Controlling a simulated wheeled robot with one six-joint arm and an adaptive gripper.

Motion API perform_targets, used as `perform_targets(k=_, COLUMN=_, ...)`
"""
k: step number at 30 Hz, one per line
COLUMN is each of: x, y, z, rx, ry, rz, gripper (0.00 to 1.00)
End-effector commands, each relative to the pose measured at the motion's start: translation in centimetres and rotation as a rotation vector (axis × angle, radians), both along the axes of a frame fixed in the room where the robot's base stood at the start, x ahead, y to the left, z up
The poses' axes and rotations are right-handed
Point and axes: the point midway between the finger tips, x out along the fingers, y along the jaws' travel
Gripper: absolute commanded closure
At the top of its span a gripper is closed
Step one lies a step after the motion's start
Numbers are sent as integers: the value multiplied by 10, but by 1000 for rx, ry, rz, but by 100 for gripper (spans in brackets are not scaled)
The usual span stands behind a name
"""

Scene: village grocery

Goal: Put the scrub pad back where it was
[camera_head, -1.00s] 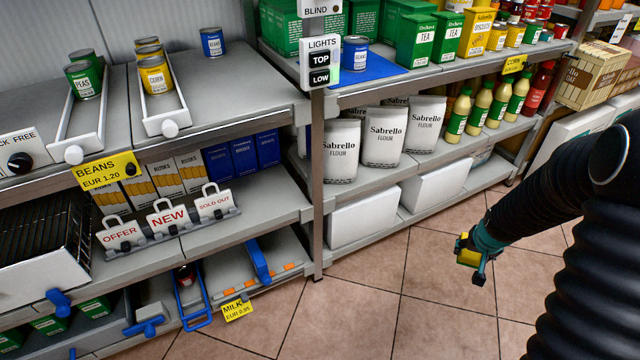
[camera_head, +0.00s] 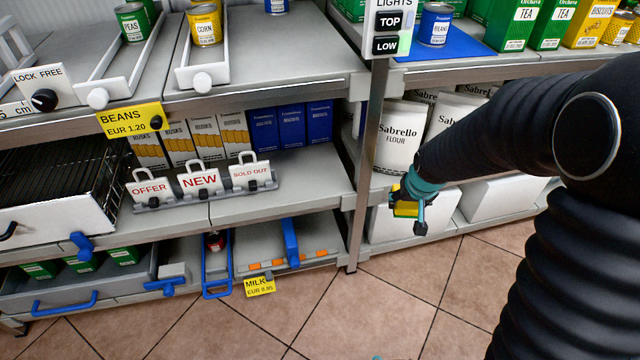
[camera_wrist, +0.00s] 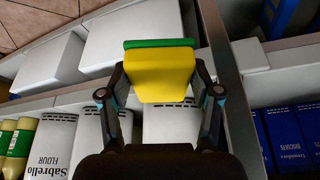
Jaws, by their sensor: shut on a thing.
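The scrub pad (camera_wrist: 160,75) is yellow with a green layer along one edge. It fills the space between the two fingers of my gripper (camera_wrist: 160,88) in the wrist view. In the head view my gripper (camera_head: 412,207) is shut on the pad (camera_head: 405,209), which shows as a small yellow and green patch. The gripper hangs in the air in front of the lower right shelves, by the flour bags and white boxes. The pad's former place cannot be told from these frames.
A metal post (camera_head: 368,150) stands between the left and right shelving. Flour bags (camera_head: 398,136) stand behind my gripper. The left middle shelf holds blue boxes (camera_head: 292,125) and sign tags (camera_head: 200,180). A blue-handled tray (camera_head: 217,262) sits low. The tiled floor (camera_head: 385,305) is clear.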

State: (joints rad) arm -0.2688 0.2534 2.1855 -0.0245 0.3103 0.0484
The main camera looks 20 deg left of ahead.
Motion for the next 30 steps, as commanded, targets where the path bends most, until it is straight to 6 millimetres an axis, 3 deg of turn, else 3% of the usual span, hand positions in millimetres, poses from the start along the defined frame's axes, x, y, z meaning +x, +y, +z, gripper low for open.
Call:
perform_targets(k=1, x=-12, y=26, z=-7, rx=1, ry=-6, rz=54, gripper=69)
perform_targets(k=6, x=-55, y=87, z=0, rx=0, ry=-6, rz=188, gripper=69)
perform_targets(k=10, x=-83, y=115, z=4, rx=0, ry=-5, rz=258, gripper=69)
perform_targets(k=15, x=-101, y=131, z=9, rx=-2, ry=-2, rz=302, gripper=69)
perform_targets(k=20, x=-89, y=143, z=10, rx=-3, ry=0, rz=308, gripper=69)
perform_targets(k=30, x=-22, y=183, z=10, rx=-4, ry=-1, rz=307, gripper=69)
